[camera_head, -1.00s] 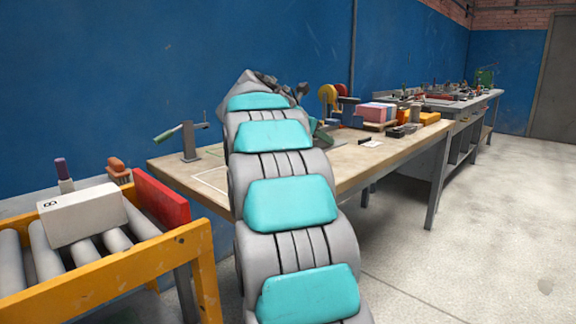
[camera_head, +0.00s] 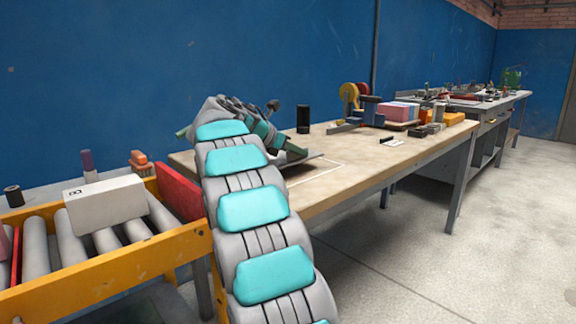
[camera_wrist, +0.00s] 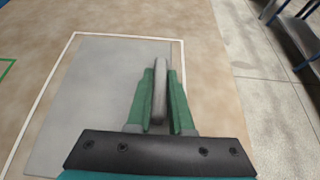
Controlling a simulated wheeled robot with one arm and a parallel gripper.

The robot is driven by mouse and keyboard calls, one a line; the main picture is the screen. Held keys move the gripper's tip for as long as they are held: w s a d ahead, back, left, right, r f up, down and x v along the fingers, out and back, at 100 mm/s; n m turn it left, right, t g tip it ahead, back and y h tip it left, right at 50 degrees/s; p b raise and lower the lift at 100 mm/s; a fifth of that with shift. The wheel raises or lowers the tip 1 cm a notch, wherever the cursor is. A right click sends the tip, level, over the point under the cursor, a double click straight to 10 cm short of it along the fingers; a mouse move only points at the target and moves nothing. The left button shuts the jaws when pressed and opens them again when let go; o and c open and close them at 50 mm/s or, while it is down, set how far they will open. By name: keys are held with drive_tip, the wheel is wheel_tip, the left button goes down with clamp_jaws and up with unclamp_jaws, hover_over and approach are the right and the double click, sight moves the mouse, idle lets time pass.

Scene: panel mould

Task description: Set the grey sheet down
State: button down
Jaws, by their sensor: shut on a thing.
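The grey sheet (camera_wrist: 95,85) is flat and lies over the white outlined rectangle (camera_wrist: 128,37) on the wooden table in the wrist view. A strip of tabletop shows between its left edge and the outline. A grey upright handle (camera_wrist: 160,90) stands between the green fingers of my gripper (camera_wrist: 160,98), which is shut on it. In the head view the sheet (camera_head: 301,161) shows as a thin edge beneath my gripper, partly hidden by my arm. I cannot tell whether the sheet touches the table or is just above it.
The table (camera_head: 365,160) has a black cylinder (camera_head: 303,119) behind the sheet. Yellow reels (camera_head: 350,95), pink blocks (camera_head: 397,112) and an orange box (camera_head: 452,118) stand farther right. A roller conveyor (camera_head: 110,270) with a white box (camera_head: 105,202) is at left. Tabletop between is clear.

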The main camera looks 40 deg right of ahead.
sight(282, 161)
drive_tip(key=shift+w+a+f, duration=0.1)
drive_tip(key=shift+w+a, duration=0.3)
drive_tip(key=shift+a, duration=0.2)
drive_tip(key=shift+w+a+f, duration=0.1)
drive_tip(key=shift+w+a, duration=0.3)
drive_tip(key=shift+a, duration=0.15)
drive_tip(key=shift+f+b, duration=0.4)
drive_tip(key=shift+f, duration=1.3)
drive_tip(key=c, duration=0.8)
unclamp_jaws()
drive_tip(key=shift+f, duration=0.15)
drive_tip(key=shift+a+r, duration=0.2)
drive_tip(key=shift+r, duration=0.1)
drive_tip(key=v, duration=1.1)
drive_tip(key=shift+a+p, duration=0.25)
drive_tip(key=shift+p, duration=0.15)
